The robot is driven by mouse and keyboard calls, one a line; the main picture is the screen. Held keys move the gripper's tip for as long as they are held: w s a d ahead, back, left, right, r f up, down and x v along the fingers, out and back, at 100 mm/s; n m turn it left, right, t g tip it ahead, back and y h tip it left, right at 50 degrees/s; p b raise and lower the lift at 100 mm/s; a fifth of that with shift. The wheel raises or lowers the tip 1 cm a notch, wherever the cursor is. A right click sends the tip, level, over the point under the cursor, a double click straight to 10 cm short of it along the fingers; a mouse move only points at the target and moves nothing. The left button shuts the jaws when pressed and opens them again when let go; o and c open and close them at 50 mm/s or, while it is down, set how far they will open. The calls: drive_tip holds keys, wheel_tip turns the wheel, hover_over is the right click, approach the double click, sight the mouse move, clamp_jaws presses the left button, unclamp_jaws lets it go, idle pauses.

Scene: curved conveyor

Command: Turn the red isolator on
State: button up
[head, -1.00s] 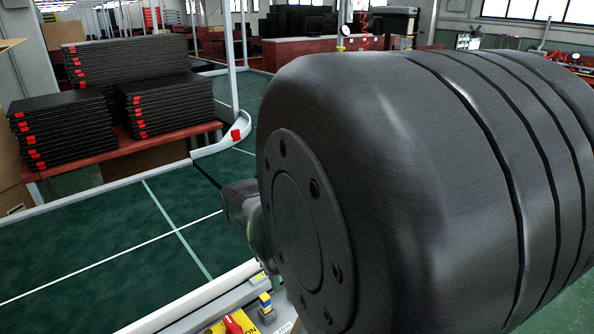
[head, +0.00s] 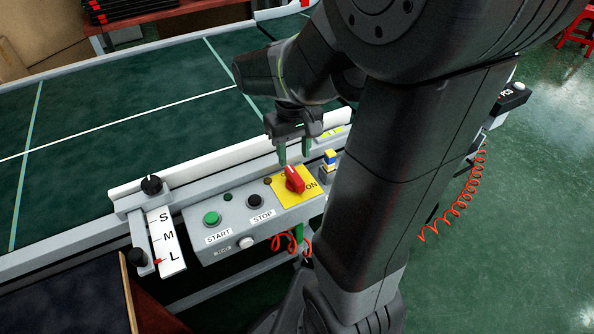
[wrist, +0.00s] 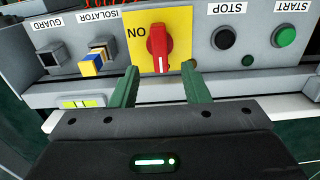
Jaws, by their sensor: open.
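The red isolator (head: 294,179) is a rotary handle on a yellow plate (head: 283,198) on the grey control box. In the wrist view the red handle (wrist: 158,48) points along the picture's vertical, and "ON" is printed on the plate beside it. My gripper (head: 294,158) is open and empty, just behind the handle in the head view. In the wrist view its two green fingers (wrist: 162,84) stand apart, with the handle beyond and between their tips. I see no contact with the handle.
The control box (head: 206,217) also carries a green START button (head: 212,218), a black STOP button (head: 254,201) and a blue-and-yellow part (head: 329,160). A size slider (head: 165,240) marked S, M, L is at left. The green conveyor (head: 120,120) lies behind.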

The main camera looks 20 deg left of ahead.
sight(294, 174)
wheel_tip(294, 174, down, 8)
drive_tip(key=shift+r+b, duration=0.2)
drive_tip(key=shift+b, duration=0.5)
clamp_jaws()
